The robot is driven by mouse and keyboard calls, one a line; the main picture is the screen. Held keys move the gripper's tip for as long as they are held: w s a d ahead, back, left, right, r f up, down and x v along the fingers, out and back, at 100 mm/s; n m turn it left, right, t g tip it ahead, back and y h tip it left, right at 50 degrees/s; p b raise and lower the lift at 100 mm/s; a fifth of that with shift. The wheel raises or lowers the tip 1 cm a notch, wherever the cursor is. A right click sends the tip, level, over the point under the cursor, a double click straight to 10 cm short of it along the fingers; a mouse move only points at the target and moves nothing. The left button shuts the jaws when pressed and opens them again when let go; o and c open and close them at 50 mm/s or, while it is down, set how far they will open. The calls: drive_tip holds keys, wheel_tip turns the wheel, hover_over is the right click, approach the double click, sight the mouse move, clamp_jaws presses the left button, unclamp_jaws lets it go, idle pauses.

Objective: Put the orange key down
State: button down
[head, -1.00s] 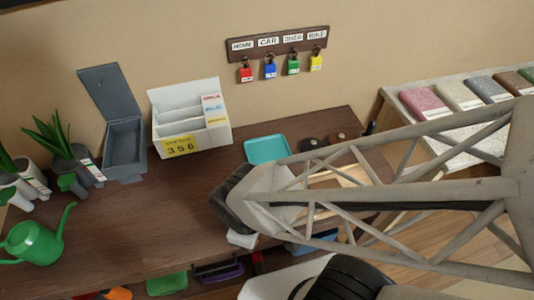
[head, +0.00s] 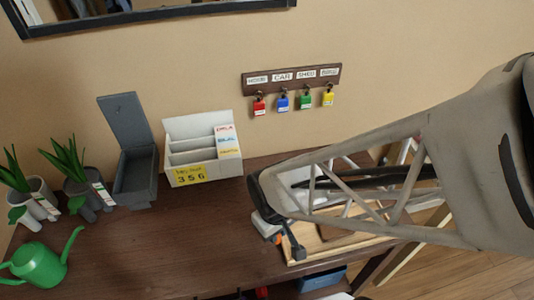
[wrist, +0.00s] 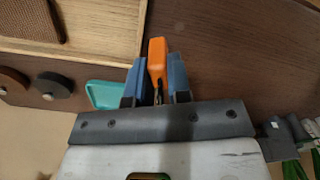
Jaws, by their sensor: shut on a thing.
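The orange key (wrist: 157,58) is between the two blue fingers of my gripper (wrist: 157,78) in the wrist view, with its rounded orange head sticking out past the fingertips. My gripper is shut on it. In the head view my gripper (head: 268,229) is mostly hidden by my own arm, and a small orange patch of the key (head: 278,238) shows beside it. The key is over the dark wooden desk (wrist: 220,50), just beside a light wooden tray (wrist: 132,52). I cannot tell whether it touches the desk.
A rack (head: 292,78) with red, blue, green and yellow tags hangs on the wall. A white letter holder (head: 197,180), a grey lidded box (head: 135,180), plants and a green watering can (head: 40,265) stand left. A teal dish (wrist: 103,95) lies near the tray.

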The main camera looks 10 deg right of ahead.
drive_tip(key=w+d+m, duration=0.1)
drive_tip(key=d, duration=0.1)
drive_tip(key=w+d+m, duration=0.2)
drive_tip(key=shift+w+d, duration=0.15)
drive_tip(key=shift+d, duration=0.2)
drive_tip(key=shift+w+d+m, duration=0.25)
drive_tip(key=shift+d+m, duration=0.15)
drive_tip(key=shift+d, duration=0.1)
drive_tip(key=shift+w+d+m, duration=0.25)
drive_tip(key=shift+d+m, duration=0.15)
drive_tip(key=shift+d, duration=0.05)
drive_tip(key=w, duration=0.5)
drive_tip(key=w+f, duration=0.1)
drive_tip(key=w, duration=1)
drive_tip(key=shift+a+f, duration=0.25)
drive_tip(key=shift+f, duration=1.75)
drive_tip(key=shift+f, duration=0.1)
drive_tip(key=c, duration=1.1)
unclamp_jaws()
drive_tip(key=shift+o, duration=0.2)
